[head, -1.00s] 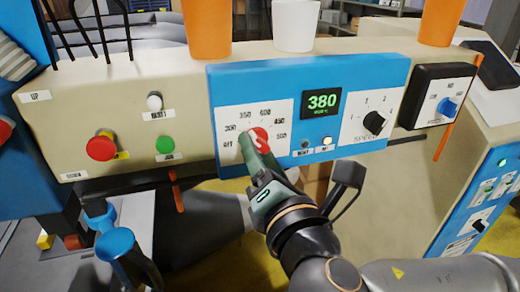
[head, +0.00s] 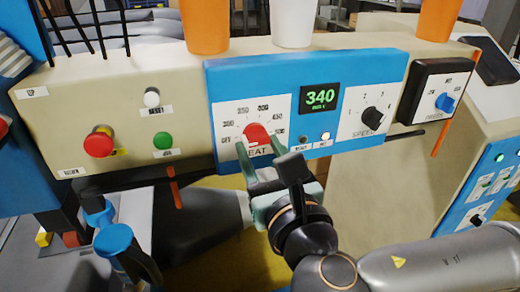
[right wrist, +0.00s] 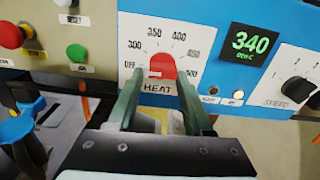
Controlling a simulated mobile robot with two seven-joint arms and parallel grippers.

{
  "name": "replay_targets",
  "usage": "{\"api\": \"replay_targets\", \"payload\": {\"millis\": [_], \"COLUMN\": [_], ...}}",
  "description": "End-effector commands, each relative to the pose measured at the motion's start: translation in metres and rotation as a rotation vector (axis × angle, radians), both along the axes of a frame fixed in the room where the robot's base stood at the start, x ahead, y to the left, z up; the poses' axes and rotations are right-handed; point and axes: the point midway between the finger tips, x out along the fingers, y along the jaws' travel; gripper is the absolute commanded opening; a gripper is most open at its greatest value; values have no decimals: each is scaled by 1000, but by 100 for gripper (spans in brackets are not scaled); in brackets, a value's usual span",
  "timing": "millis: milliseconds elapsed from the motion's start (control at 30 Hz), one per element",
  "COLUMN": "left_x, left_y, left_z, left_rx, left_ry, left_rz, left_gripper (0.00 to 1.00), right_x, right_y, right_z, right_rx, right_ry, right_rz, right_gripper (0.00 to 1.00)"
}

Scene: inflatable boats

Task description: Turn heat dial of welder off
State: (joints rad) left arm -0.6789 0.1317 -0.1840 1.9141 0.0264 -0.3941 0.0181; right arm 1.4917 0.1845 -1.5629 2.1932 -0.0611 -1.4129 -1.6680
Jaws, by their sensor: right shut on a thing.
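The red heat dial (head: 256,134) is on the white HEAT scale of the welder's blue panel (head: 235,83). In the right wrist view, the dial (right wrist: 162,66) sits between my gripper's two green fingertips. A pale mark shows on its lower part; I cannot tell its exact setting. The OFF label (right wrist: 129,65) is at the left of the scale. The green display (head: 320,98) reads 340. My right gripper (head: 260,150) comes from below and is shut on the dial, one finger on each side. My left gripper is not in view.
The black speed dial (head: 373,117) is right of the display. A red button (head: 99,142), a green button (head: 163,140) and a white button (head: 151,97) are on the beige panel to the left. Orange and white cups (head: 292,22) stand on top.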

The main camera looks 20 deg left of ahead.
Motion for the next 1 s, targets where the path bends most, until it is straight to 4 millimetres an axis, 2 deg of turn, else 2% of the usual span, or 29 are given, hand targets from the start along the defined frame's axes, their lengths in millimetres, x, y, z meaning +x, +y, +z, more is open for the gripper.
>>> {"api": "replay_targets", "payload": {"millis": [300,833,867,1000], "left_x": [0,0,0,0], "left_y": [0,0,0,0], "left_z": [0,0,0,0], "left_rx": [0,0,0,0], "left_ry": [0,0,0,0], "left_rz": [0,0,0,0], "left_gripper": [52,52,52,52], "right_x": [1,1,1,1], "right_y": [-1,-1,-1,-1], "right_z": [-1,-1,-1,-1], "right_rx": [-96,-114,-114,-113], "right_ry": [-63,-74,-74,-74], "right_rz": [-1,-1,-1,-1], "right_gripper": [0,0,54,70]}}
